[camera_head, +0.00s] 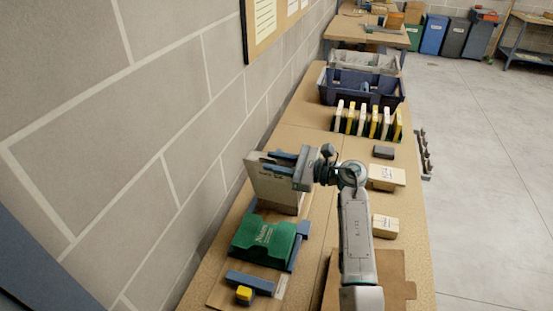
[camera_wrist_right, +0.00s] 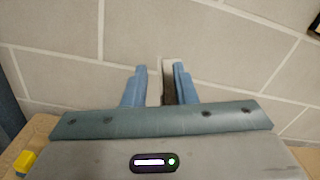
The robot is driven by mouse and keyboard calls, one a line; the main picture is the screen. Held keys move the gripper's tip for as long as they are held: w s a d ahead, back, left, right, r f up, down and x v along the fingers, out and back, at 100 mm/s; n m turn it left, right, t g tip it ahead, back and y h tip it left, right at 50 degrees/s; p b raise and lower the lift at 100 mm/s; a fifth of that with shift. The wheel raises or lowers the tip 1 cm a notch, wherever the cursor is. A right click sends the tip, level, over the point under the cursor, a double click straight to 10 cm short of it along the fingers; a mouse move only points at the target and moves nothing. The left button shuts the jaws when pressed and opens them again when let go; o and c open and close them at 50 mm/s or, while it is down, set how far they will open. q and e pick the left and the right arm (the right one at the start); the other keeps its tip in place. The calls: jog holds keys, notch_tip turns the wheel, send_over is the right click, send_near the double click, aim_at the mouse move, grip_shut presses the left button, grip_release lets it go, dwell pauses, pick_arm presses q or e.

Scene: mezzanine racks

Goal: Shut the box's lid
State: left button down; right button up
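My right gripper (camera_head: 284,163) is at the top of a pale upright panel-like piece (camera_head: 283,193) with dark printing. Its blue fingers sit on either side of the upper edge. In the right wrist view, the fingers (camera_wrist_right: 161,85) are close together, with pale and dark strips between them. I cannot tell whether they press on the piece. A green box-like item (camera_head: 263,238) with white lettering lies in front of the pale piece. Brown cardboard (camera_head: 399,278) lies at the near right, partly behind my right arm. Which piece is the box's lid is unclear. My left gripper is not in view.
A blue bar (camera_head: 250,282) and yellow block (camera_head: 244,294) lie at the near left. Small cartons (camera_head: 386,177) (camera_head: 385,226) and a dark block (camera_head: 384,152) are right of my arm. Upright coloured pieces (camera_head: 388,122) and a blue bin (camera_head: 345,95) stand farther back. The block wall (camera_head: 170,120) borders the left.

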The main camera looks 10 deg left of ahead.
grip_shut()
dwell(1.4)
